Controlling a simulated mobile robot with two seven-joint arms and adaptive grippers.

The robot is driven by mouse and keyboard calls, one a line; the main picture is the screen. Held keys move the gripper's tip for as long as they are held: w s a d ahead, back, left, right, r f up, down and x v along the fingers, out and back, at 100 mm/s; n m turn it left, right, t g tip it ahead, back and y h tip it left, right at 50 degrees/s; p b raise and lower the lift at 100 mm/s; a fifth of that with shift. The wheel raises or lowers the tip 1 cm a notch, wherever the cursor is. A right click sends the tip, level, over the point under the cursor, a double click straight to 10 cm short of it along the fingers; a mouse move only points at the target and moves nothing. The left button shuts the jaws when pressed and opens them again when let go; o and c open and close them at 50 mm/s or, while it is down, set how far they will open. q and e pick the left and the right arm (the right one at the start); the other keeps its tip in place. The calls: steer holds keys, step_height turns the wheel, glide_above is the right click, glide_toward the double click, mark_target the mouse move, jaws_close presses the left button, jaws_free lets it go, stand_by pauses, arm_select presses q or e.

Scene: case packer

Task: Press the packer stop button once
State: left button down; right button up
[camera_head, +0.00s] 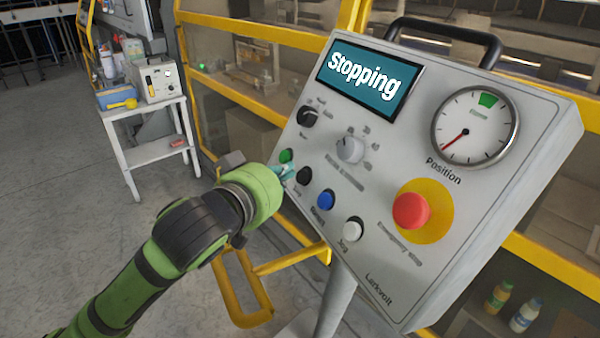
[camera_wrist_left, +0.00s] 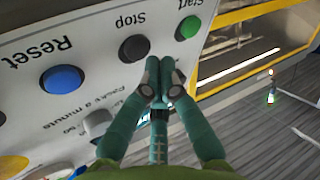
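The grey control panel (camera_head: 465,235) has a screen (camera_head: 369,84) reading "Stopping". The black stop button (camera_head: 304,175) sits between the green start button (camera_head: 286,155) and the blue reset button (camera_head: 326,200). In the left wrist view the stop button (camera_wrist_left: 134,48) is labelled "Stop", upside down. My left gripper (camera_head: 287,173) is at the panel, partly hidden behind its wrist. In the left wrist view its teal fingers (camera_wrist_left: 162,72) are together and empty, their tips beside the stop button, toward the start button's side. I cannot tell whether they touch the panel. My right gripper is not in view.
A red emergency stop (camera_head: 411,211) on a yellow disc, a white button (camera_head: 353,229), two knobs and a gauge (camera_head: 475,122) share the panel. A yellow-framed machine stands behind. A small white table (camera_head: 150,152) with items stands at the back left.

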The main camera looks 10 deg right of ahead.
arm_select(q)
steer(key=a+p, duration=0.1)
steer(key=s+a+r+p, duration=0.1)
steer(key=a+r+p, duration=0.1)
steer(key=a, duration=0.1)
steer(key=shift+s+r, duration=0.25)
steer(key=shift+f, duration=0.1)
stand_by(0.8)
